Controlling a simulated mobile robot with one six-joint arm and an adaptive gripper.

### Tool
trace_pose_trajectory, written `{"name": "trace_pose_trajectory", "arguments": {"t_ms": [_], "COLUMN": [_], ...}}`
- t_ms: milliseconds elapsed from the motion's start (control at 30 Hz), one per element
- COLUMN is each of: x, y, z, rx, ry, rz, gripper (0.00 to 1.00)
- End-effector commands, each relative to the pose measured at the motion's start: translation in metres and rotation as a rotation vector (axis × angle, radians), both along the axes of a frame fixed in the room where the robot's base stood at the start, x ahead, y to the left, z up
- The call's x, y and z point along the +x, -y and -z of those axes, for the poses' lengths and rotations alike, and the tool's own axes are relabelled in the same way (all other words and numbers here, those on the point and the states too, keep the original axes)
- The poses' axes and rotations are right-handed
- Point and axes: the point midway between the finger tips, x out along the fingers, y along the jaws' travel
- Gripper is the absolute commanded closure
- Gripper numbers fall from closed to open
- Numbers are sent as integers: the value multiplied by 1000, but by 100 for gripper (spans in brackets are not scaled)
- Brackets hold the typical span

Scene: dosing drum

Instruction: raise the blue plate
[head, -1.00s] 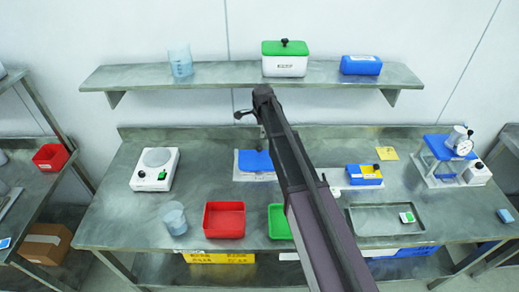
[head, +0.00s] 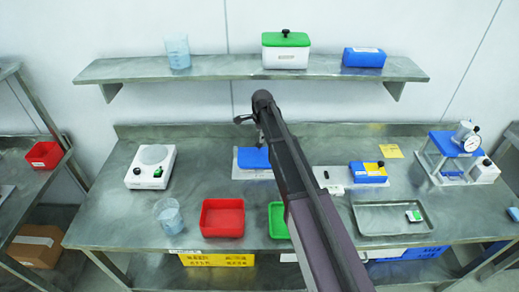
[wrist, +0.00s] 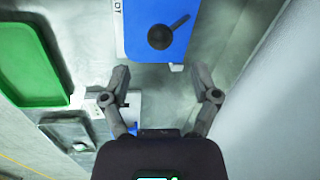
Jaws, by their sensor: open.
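The blue plate (head: 252,158) lies low on a pale metal base towards the back of the bench, partly hidden by my arm in the head view. In the wrist view a blue plate (wrist: 143,42) with a white lettered strip fills the top middle. A dark round knob (wrist: 160,37) with a short lever shows over it. My gripper (wrist: 161,72) is open and empty, its fingers spread below the plate's lower edge in the picture. I see no contact with the plate.
A red bin (head: 222,217) and a green bin (head: 277,221) stand at the front edge. A blue box (head: 367,172), a metal tray (head: 393,230) and a dial-gauge stand with another blue plate (head: 447,145) are to the right. A shelf (head: 220,72) runs above.

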Motion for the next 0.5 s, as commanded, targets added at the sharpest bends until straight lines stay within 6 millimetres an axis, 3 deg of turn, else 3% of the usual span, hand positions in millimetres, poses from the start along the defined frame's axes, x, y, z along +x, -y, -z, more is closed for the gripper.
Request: {"name": "trace_pose_trajectory", "arguments": {"t_ms": [500], "x": [8], "y": [-2], "z": [45], "rx": [0], "ry": [0], "rz": [0], "gripper": [22]}}
